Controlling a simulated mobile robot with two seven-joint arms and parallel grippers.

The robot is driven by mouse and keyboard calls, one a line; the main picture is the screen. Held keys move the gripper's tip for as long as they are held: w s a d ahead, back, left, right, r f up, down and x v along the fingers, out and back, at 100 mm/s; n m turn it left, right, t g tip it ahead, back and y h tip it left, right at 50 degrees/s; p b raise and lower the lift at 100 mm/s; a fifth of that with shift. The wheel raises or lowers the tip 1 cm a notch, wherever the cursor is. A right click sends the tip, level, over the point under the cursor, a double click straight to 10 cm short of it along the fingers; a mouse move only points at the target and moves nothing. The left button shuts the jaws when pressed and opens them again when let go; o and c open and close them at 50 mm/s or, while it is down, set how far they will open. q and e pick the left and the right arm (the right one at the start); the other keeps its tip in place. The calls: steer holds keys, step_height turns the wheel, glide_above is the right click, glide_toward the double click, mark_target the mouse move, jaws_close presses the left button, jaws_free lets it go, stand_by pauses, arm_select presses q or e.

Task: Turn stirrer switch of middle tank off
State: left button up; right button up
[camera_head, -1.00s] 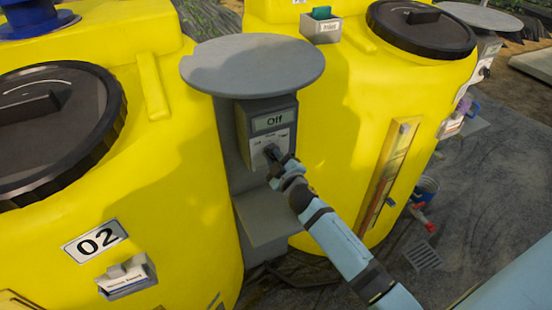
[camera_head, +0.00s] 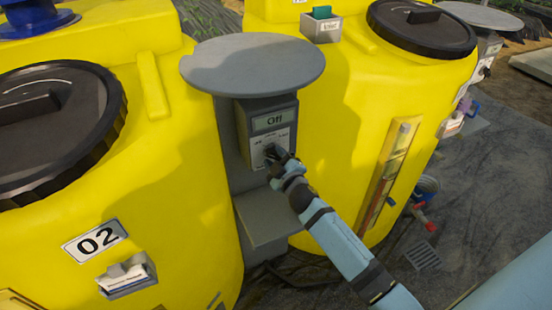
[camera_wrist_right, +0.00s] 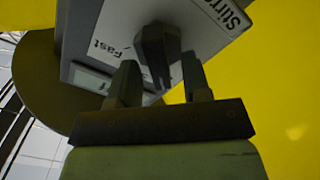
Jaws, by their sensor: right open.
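The stirrer switch box (camera_head: 268,132) is grey and mounted on a post between two yellow tanks, under a round grey cover. Its small display reads "Off". In the right wrist view the dark switch knob (camera_wrist_right: 160,50) stands out from a white label with "Fast" and part of "Stirrer" legible. My right gripper (camera_head: 274,154) is at the front of the box in the head view. In the wrist view its two fingers (camera_wrist_right: 162,84) are open, one on each side of the knob's near end; contact cannot be told. My left gripper is not in view.
The yellow tank labelled 02 (camera_head: 190,190) stands left of the post, and another yellow tank (camera_head: 335,130) stands right. The round grey cover (camera_head: 252,62) overhangs the box. A grey shelf (camera_head: 268,222) juts out below it.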

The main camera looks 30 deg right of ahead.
steer(key=s+b, duration=0.1)
steer(key=s, duration=1.2)
steer(key=shift+s+a+b, duration=0.35)
steer(key=shift+b, duration=0.05)
steer(key=s+a+f+m+g+y+p, duration=0.2)
steer(key=s+a+f, duration=0.3)
steer(key=s, duration=0.3)
steer(key=s+a+f+m+g+y+p, duration=0.2)
steer(key=s+a+f+g+p, duration=0.3)
steer(key=s, duration=0.3)
steer(key=shift+s+f+m, duration=0.3)
steer(key=shift+f+m, duration=0.05)
steer(key=shift+m, duration=0.45)
